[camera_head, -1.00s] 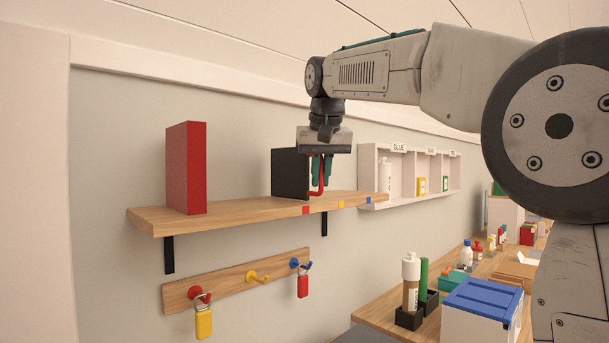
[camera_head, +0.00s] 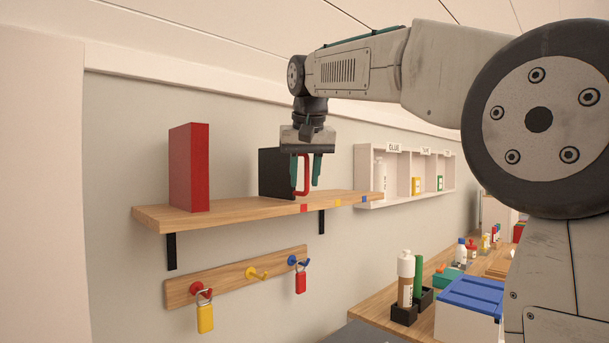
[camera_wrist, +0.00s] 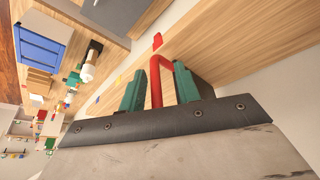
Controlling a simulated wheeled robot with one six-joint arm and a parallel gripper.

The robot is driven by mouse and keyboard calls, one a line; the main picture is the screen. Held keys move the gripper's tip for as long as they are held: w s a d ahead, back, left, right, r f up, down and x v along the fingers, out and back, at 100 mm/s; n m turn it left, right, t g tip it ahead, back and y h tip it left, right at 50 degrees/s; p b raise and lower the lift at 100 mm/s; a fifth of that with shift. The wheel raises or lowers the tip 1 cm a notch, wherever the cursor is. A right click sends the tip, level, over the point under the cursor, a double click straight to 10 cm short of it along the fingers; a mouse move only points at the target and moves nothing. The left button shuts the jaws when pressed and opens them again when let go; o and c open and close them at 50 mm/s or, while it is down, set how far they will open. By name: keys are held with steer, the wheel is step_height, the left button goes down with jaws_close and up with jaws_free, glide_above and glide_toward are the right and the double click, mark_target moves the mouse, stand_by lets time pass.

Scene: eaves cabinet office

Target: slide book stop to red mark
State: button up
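The book stop is a black upright plate (camera_head: 275,173) with a red handle (camera_head: 307,175) on its right face. It stands on the wooden shelf (camera_head: 240,211). The red mark (camera_head: 304,208) is on the shelf's front edge, close to the plate's near lower corner. Blue and yellow marks lie further right. My gripper (camera_head: 306,184) points down with its green fingers apart, one each side of the handle. In the wrist view the red handle (camera_wrist: 156,85) shows between the fingers with a gap beside it.
A tall red book (camera_head: 189,168) stands at the shelf's left, with bare shelf between it and the stop. A rail of coloured hooks (camera_head: 235,277) with padlocks is below. A white cubby (camera_head: 405,178) hangs at the right, above a cluttered desk.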

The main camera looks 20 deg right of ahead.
steer(key=v, duration=0.7)
steer(key=shift+s+r, duration=0.2)
steer(key=shift+r, duration=0.15)
steer(key=s+f+n+g, duration=0.1)
steer(key=s+f, duration=1.5)
steer(key=f, duration=0.3)
steer(key=s+a+f+n+g+y, duration=0.1)
steer(key=s+f, duration=1.5)
steer(key=f, duration=0.3)
steer(key=shift+a+n+g, duration=0.3)
steer(key=shift+n+g, duration=0.1)
steer(key=shift+s, duration=0.1)
